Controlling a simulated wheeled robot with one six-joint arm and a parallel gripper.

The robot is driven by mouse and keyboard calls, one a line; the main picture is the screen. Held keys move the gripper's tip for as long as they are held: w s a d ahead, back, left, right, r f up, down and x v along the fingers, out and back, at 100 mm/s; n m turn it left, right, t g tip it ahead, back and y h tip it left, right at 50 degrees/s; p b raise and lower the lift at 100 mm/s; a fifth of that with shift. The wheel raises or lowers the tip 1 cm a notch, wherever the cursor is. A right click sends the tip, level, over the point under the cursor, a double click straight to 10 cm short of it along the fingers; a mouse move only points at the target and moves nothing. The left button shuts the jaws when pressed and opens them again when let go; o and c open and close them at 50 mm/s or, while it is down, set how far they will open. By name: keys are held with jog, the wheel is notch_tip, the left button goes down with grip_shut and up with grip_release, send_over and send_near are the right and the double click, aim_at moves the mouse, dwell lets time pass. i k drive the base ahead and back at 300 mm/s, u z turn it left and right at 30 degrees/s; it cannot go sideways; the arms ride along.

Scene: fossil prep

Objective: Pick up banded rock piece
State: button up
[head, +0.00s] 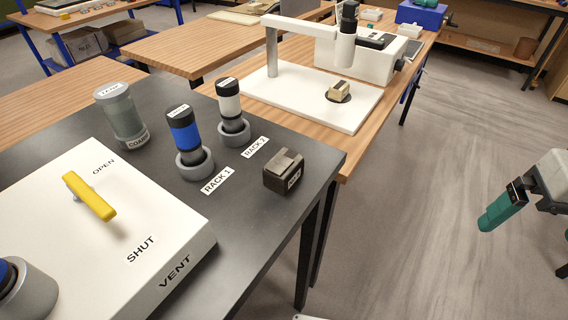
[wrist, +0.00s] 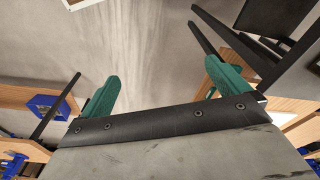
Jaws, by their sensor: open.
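A small beige block with dark bands (head: 340,91), which looks like the banded rock piece, sits on a dark round spot on a white base plate (head: 300,108). The plate belongs to a white stand with a vertical barrel above it. My gripper (head: 497,214) is at the right over the floor, well apart from the block and the tables. Its two green fingers (wrist: 161,72) are spread in the wrist view, with only floor between them. The gripper is open and empty. The banded block is not seen in the wrist view.
A dark table holds a dark labelled block (head: 284,172), a blue-banded cylinder (head: 184,135) and a white-banded cylinder (head: 230,105) in ring holders, a grey jar (head: 121,115) and a white vent box with a yellow handle (head: 90,194). Open floor (head: 410,200) lies right of the tables.

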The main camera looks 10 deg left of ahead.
aim_at(279, 175)
jog(key=z, duration=1.3)
jog(key=k, duration=0.75)
jog(key=u, duration=0.7)
